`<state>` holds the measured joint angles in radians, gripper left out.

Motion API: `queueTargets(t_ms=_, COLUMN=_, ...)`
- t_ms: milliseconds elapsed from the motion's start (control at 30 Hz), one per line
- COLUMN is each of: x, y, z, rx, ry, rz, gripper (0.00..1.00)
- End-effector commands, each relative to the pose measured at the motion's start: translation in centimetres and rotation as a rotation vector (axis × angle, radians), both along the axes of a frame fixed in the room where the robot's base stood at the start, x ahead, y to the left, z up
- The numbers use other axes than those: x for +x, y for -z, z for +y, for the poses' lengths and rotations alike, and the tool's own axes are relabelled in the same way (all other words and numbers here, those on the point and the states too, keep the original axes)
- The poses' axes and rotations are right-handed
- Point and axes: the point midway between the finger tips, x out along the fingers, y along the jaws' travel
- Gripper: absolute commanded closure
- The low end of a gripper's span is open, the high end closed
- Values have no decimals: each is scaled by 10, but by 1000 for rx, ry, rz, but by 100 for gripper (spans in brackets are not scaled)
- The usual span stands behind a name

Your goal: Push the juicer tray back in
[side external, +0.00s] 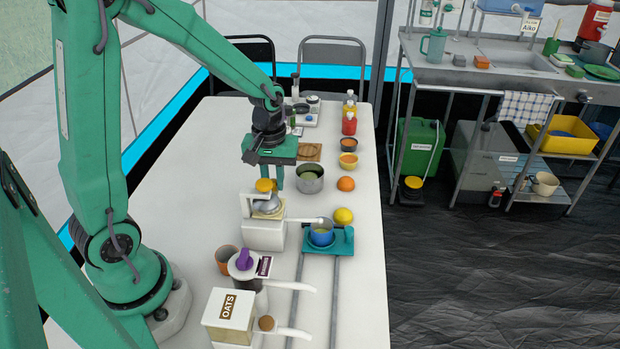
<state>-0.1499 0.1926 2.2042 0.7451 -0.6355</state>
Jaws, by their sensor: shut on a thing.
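The juicer (263,236) is a white block with a yellow top, a metal dome and a white handle, standing near the table's middle. A teal tray (342,243) sits to its right on two grey rails, with a blue cup (321,234) on it. I cannot tell how far out the tray is. My gripper (277,182) points down just behind the juicer's yellow top, left of a steel pot (310,178). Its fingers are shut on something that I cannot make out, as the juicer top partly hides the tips.
A lemon (343,216), an orange (346,184) and bowls line the right edge. A purple-lidded jar (244,262), a brown cup (227,259) and an oats box (230,310) stand in front. The table's left side (200,150) is clear.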

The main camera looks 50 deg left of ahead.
Motion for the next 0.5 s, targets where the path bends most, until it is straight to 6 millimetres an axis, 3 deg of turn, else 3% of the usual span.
queueTargets(t_ms=500, x=-15, y=-1, z=-16, rx=1, ry=0, rz=-4, gripper=95)
